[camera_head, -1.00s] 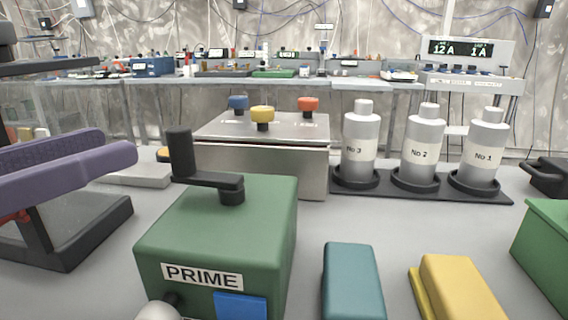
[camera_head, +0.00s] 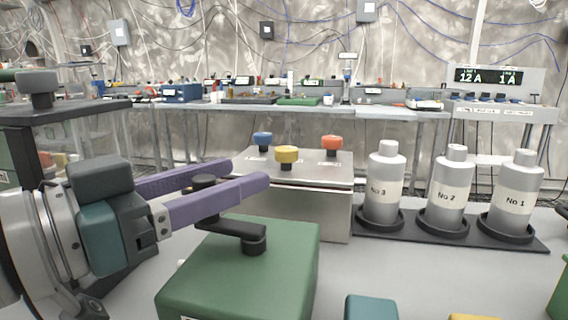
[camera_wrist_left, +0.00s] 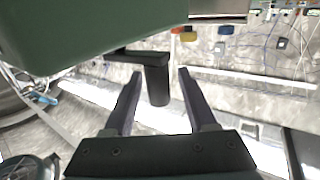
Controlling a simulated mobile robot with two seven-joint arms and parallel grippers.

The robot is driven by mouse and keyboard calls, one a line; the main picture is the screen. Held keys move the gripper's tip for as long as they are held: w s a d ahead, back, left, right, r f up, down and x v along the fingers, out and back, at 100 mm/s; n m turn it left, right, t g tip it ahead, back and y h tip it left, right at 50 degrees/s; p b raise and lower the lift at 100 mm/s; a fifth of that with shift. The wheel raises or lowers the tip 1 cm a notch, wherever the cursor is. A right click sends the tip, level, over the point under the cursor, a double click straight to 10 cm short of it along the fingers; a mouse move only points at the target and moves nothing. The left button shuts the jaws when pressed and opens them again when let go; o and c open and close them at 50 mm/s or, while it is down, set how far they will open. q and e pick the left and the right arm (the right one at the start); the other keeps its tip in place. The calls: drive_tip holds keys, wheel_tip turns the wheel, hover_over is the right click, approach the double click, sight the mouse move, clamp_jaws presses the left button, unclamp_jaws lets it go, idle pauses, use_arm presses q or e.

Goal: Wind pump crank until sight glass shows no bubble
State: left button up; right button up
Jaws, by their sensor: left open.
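The green pump box (camera_head: 240,280) stands at the front of the table, with a black crank arm (camera_head: 232,231) on top. The crank's upright handle (camera_head: 205,182) is partly hidden by my left gripper (camera_head: 248,172). This gripper is open, and its two purple fingers lie on either side of the handle. In the left wrist view the handle (camera_wrist_left: 158,85) stands between the spread fingers (camera_wrist_left: 159,75), with small gaps visible. I cannot make out a sight glass; the box's front face is mostly out of frame. My right gripper is not in view.
Behind the pump is a steel box (camera_head: 300,205) with blue, yellow and orange knobs. Three labelled bottles (camera_head: 448,190) stand on a black rack (camera_head: 405,229) to the right. A teal block (camera_head: 371,308) and a yellow block (camera_head: 474,317) lie at the front edge.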

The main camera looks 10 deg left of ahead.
use_arm(q)
drive_tip(key=shift+w+d, duration=0.4)
drive_tip(key=shift+w, duration=0.1)
drive_tip(key=shift+c, duration=0.2)
clamp_jaws()
